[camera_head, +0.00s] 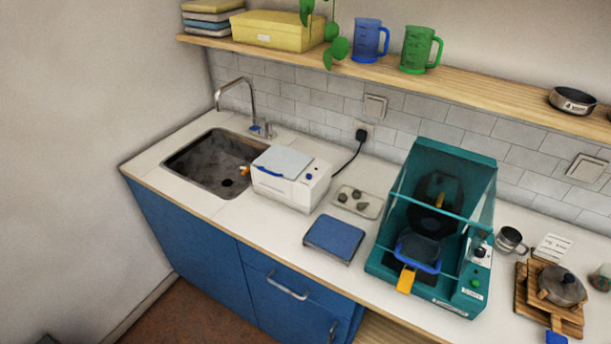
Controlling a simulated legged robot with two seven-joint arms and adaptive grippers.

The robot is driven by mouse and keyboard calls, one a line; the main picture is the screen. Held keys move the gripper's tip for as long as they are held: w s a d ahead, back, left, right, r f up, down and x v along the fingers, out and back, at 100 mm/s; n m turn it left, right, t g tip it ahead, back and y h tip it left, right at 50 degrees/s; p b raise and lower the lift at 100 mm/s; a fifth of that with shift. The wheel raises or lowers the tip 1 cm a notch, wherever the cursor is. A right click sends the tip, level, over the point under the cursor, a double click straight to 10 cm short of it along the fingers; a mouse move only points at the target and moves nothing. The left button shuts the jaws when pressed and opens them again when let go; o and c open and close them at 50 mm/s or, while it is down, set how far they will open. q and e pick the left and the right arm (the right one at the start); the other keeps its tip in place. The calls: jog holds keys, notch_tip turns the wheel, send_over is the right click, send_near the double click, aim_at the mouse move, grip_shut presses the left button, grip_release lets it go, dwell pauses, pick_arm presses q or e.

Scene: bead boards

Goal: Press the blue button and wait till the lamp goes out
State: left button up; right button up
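A white box-shaped appliance (290,180) stands on the counter right of the sink. It has a grey lid (283,161) and a blue handle (269,173) on its front. A small dark, possibly blue, round spot (309,177) on its right part may be a button. I cannot make out a lamp on it or tell whether one is lit. A teal machine (385,262) with a clear hood stands further right. Its right panel carries a dark knob (480,251) and a green button (476,283). Neither of my grippers is in view.
A sink (205,185) with a tap is at left. A blue pad (334,238) and a tray of small stones (358,214) lie between the machines. A metal mug (511,240) and wooden boards (527,300) with a pot are at right. A shelf (460,88) runs above.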

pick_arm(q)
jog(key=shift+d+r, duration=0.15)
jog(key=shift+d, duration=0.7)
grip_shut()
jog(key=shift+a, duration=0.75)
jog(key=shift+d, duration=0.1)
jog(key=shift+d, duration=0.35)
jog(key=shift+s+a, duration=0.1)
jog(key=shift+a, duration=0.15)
